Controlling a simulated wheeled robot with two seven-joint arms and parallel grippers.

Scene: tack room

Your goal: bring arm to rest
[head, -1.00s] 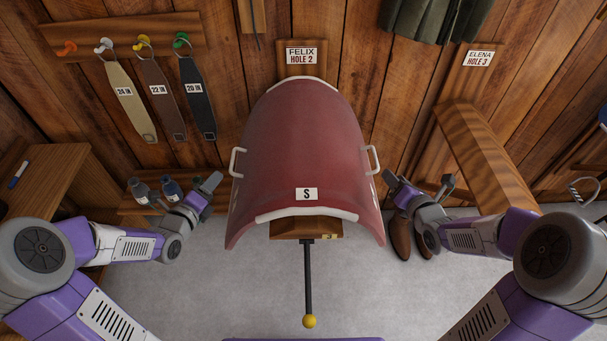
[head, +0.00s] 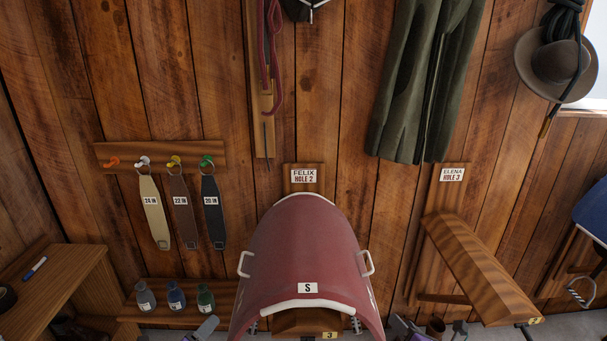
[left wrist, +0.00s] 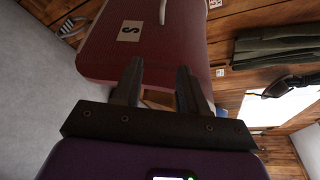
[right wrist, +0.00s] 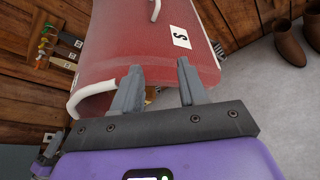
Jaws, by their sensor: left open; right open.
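A red saddle-shaped form (head: 305,245) with an "S" label and white side handles sits on the rack at the wall sign "FELIX HOLE 2" (head: 303,176). My left gripper (left wrist: 160,88) is open and empty, with the red form beyond its fingers in the left wrist view. My right gripper (right wrist: 160,82) is open and empty, with the form beyond its fingers in the right wrist view. In the head view only small parts of both grippers show at the bottom edge, either side of the form; the rest of my arms is out of frame.
Labelled straps (head: 182,215) hang from coloured hooks at left, above several bottles (head: 176,298) on a shelf. A wooden desk (head: 60,285) stands far left. An empty wooden rack (head: 475,265) is at "ELENA HOLE 3". Brown boots (right wrist: 290,45) stand on the floor.

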